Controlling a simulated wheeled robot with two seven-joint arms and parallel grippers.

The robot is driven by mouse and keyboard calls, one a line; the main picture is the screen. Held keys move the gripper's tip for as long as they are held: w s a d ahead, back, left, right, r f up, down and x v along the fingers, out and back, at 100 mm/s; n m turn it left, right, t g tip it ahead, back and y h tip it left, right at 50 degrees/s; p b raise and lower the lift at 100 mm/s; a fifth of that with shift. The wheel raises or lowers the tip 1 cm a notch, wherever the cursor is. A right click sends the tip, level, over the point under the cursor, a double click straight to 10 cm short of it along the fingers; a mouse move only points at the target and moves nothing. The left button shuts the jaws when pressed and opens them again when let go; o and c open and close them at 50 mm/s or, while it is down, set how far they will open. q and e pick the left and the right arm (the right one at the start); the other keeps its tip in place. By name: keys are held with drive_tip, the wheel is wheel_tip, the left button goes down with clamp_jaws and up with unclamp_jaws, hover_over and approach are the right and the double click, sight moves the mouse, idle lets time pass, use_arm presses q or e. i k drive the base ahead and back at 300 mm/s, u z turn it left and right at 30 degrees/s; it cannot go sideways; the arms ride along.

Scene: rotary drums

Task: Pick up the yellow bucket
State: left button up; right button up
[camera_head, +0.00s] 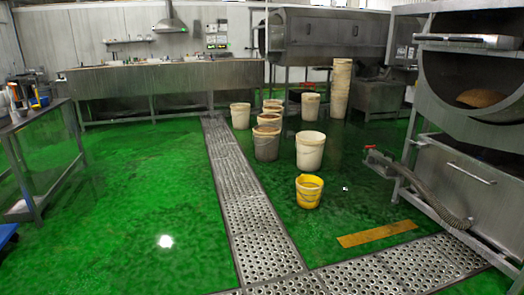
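The yellow bucket (308,192) stands upright on the green floor, a little right of the middle of the view. It is small, with an open top and a paler patch on its side. It is just right of the metal drain grate and in front of a larger cream bucket (310,151). Neither of my grippers shows in the head view.
Several cream buckets (266,143) and a tall stack (340,88) stand behind. The perforated drain grate (257,222) runs along the floor. A yellow-brown strip (376,234) lies to the right, by a steel drum machine (465,180) with a hose. The left floor is clear beside a steel table (45,150).

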sight(309, 188)
drive_tip(key=u, duration=0.4)
drive_tip(key=i, duration=2.65)
drive_tip(key=z, duration=0.3)
drive_tip(key=i, duration=2.65)
drive_tip(key=z, duration=1.25)
drive_tip(key=i, duration=0.85)
drive_tip(key=z, duration=0.2)
